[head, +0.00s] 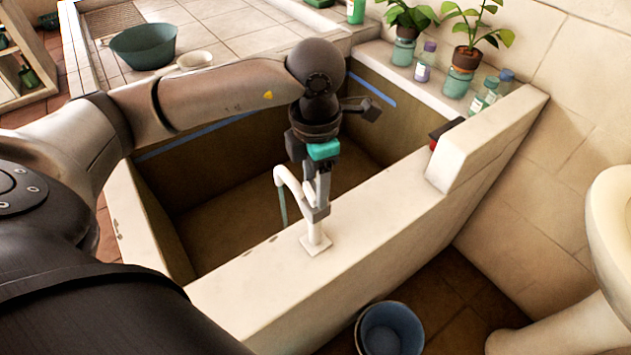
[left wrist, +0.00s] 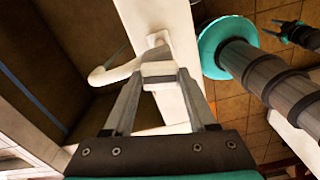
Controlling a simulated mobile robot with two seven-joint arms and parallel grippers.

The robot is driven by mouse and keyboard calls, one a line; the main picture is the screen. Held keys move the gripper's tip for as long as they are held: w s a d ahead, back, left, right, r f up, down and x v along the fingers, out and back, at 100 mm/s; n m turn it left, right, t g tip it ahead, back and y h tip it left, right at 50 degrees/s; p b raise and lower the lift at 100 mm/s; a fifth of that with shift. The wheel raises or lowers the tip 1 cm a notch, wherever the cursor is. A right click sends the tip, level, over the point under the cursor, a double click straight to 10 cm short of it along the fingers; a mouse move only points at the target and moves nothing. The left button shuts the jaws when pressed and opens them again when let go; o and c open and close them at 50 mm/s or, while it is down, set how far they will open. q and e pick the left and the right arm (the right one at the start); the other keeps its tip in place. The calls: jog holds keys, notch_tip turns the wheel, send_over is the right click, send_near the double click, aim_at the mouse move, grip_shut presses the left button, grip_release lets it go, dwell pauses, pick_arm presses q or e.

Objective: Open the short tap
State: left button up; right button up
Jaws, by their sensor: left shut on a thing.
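The short white tap (head: 290,180) stands on the near basin wall, its curved spout hanging over the basin. A thin bluish streak that looks like water drops from the spout. My left gripper (head: 319,208) comes down from above and is shut on the upper part of the tap. In the left wrist view, the fingers (left wrist: 160,74) close around the white top piece of the tap, and the spout (left wrist: 108,75) reaches out to the left. The fingers partly hide the tap's handle.
A blue bucket (head: 390,330) stands on the floor outside the near wall. Plants in jars (head: 462,75) and several bottles (head: 485,95) line the back-right ledge. A raised block (head: 485,140) is right of the tap. A green basin (head: 143,45) sits on the far tiles.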

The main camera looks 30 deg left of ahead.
aim_at(315, 188)
pick_arm(q)
jog(key=shift+n, duration=1.2)
pick_arm(e)
jog(key=shift+w+d, duration=0.2)
jog(key=shift+d, duration=0.35)
jog(key=shift+a, duration=0.2)
pick_arm(q)
jog(key=o, duration=1.4)
jog(key=shift+c, duration=0.2)
pick_arm(e)
jog(key=shift+a, duration=0.25)
pick_arm(q)
notch_tip(315, 188, up, 15)
jog(key=p, duration=0.3)
jog(key=shift+r, duration=0.15)
pick_arm(e)
jog(key=r, duration=0.1)
jog(key=s+r, duration=0.1)
jog(key=r, duration=0.1)
jog(key=shift+r, duration=0.25)
jog(key=shift+a, duration=0.15)
